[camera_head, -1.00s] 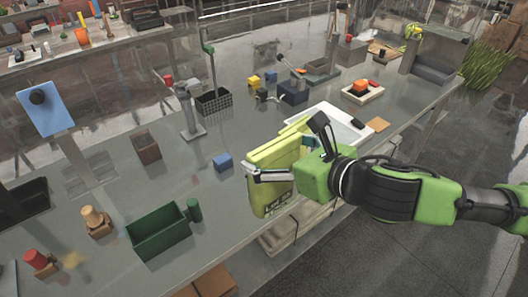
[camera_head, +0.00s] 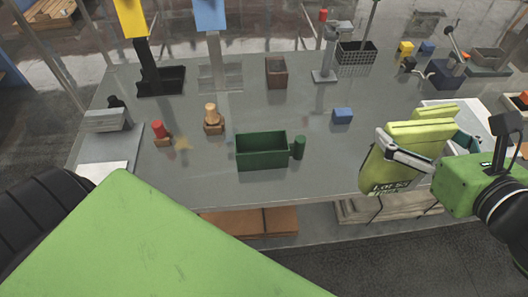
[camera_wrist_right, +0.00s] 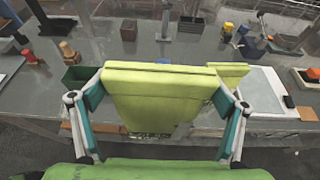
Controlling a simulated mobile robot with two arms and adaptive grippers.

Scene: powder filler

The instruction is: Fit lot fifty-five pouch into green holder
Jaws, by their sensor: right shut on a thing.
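My right gripper (camera_head: 428,156) is shut on a yellow-green pouch (camera_head: 395,168), with one finger on each side of it. The pouch hangs upright over the table's front edge, and dark lettering starting with "Lot" shows low on its face. The right wrist view shows the same pouch (camera_wrist_right: 158,95) between the two fingers. A second yellow-green pouch (camera_wrist_right: 231,72) shows partly behind it. The green holder (camera_head: 262,152), an open-topped box with a small green cylinder (camera_head: 299,147) at its right, stands on the table left of the pouch. My left gripper is out of view.
A blue block (camera_head: 342,116) stands behind, between holder and pouch. Wooden-based pieces, a tan one (camera_head: 213,122) and a red-topped one (camera_head: 160,132), stand left of the holder. A brown box (camera_head: 276,72) is behind. The table (camera_head: 330,165) is clear between holder and pouch.

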